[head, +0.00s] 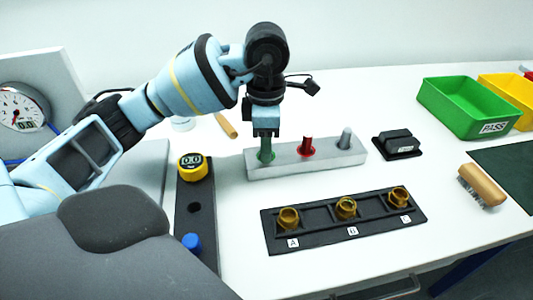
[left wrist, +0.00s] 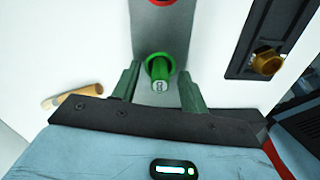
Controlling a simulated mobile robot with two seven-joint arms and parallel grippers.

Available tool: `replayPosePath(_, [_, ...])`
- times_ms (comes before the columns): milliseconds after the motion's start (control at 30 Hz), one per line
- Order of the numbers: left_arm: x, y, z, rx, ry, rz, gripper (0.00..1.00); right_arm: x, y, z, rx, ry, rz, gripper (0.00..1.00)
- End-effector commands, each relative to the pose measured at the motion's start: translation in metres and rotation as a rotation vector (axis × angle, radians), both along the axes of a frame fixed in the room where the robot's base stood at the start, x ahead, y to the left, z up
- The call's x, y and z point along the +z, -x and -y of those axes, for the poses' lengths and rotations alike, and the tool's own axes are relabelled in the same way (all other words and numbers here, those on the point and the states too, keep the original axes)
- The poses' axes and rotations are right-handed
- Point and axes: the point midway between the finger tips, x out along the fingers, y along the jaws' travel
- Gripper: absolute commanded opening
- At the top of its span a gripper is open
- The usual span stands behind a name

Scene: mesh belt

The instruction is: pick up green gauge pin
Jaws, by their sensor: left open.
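The green gauge pin (head: 267,155) stands upright at the left end of a light grey block (head: 335,160). The block also holds a red pin (head: 307,147) and a grey pin (head: 345,138). My left gripper (head: 266,134) points down directly over the green pin and partly hides it. In the left wrist view the green pin (left wrist: 159,70) shows between the two spread fingers of the gripper (left wrist: 160,84), with a gap on each side. The left gripper is open and empty. My right gripper is not in view.
A black fixture (head: 340,232) with several brass fittings lies in front of the block. A dark strip (head: 203,215) with a yellow gauge (head: 192,167) is at left. A black object (head: 397,144), a brush (head: 482,186) and a green bin (head: 465,108) are at right.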

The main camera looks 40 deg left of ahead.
Motion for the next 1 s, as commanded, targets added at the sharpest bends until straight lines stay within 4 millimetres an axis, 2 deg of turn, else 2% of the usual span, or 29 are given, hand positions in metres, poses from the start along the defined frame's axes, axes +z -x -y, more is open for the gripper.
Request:
replayPosePath(100, [-0.0066,0.0000,-0.0003,0.001,0.000,0.003,0.44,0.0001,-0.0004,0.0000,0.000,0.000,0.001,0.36])
replayPosePath(333, [-0.0073,-0.0001,-0.0003,0.001,0.000,0.004,0.44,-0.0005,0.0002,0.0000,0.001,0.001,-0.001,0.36])
replayPosePath(700, [-0.0072,-0.0002,-0.0003,0.001,0.000,0.003,0.00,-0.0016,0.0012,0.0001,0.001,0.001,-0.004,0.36])
replayPosePath(1000, [-0.0059,-0.0002,-0.0002,0.000,0.001,0.004,0.00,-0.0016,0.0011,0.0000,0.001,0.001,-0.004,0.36])
